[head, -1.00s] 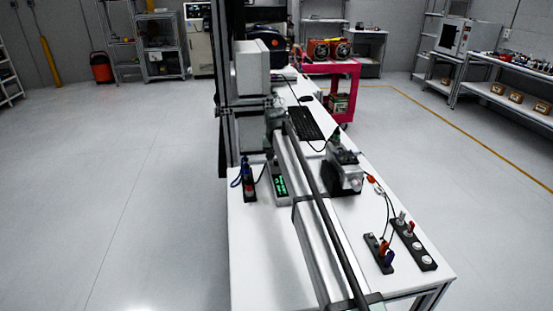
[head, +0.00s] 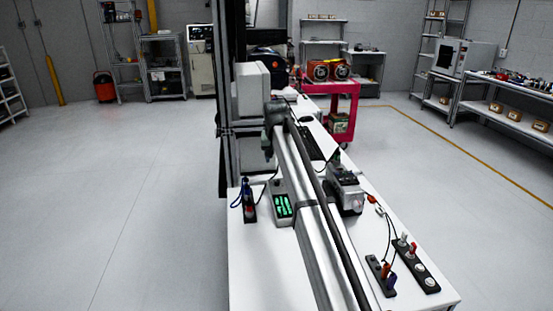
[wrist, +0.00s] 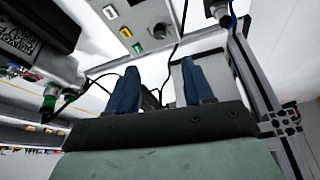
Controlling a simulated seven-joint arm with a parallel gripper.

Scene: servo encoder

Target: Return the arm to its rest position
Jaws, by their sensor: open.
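My gripper (head: 268,153) hangs at the far end of my arm, above the back part of the white bench (head: 252,278). It is small and partly unclear in the head view. In the wrist view, its two blue fingers (wrist: 160,72) stand well apart with nothing gripped between them. My long arm crosses over the bench from the front and hides part of it.
A meter with a lit green display (head: 283,206) stands left of my arm, beside a dark socket strip (head: 249,206). A grey motor unit (head: 347,190) is right of the arm. Two terminal strips (head: 415,265) (head: 381,275) lie front right. A dark upright post (head: 225,100) stands behind left.

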